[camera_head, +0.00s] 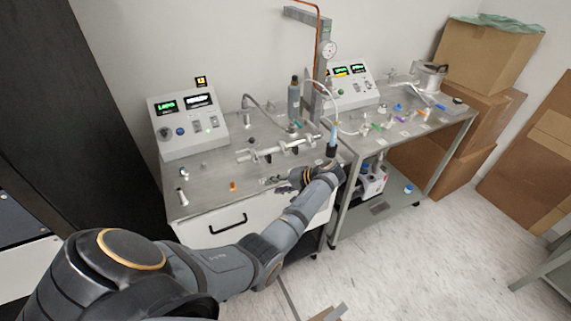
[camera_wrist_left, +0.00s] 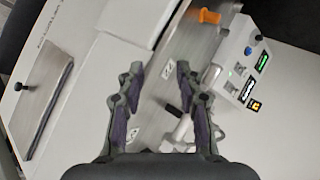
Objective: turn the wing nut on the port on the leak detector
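The leak detector is a white cabinet (camera_head: 245,227) with a steel top and a grey console (camera_head: 190,120) with lit green displays. The console also shows at the right of the left wrist view (camera_wrist_left: 245,70). My left gripper (camera_head: 279,184) is over the front right part of the cabinet top. In the left wrist view its fingers (camera_wrist_left: 159,78) are apart with nothing between them. A metal fitting with a dark knob (camera_wrist_left: 175,110) lies beyond the fingers, partly hidden by the right one. I cannot make out the port's wing nut for certain. My right gripper is in neither view.
A metal manifold (camera_head: 275,150) runs across the cabinet top behind my gripper. A small orange piece (camera_head: 233,186) stands near the front edge. A steel bench (camera_head: 400,130) with small coloured parts stands to the right. Cardboard boxes (camera_head: 480,62) are stacked beyond it.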

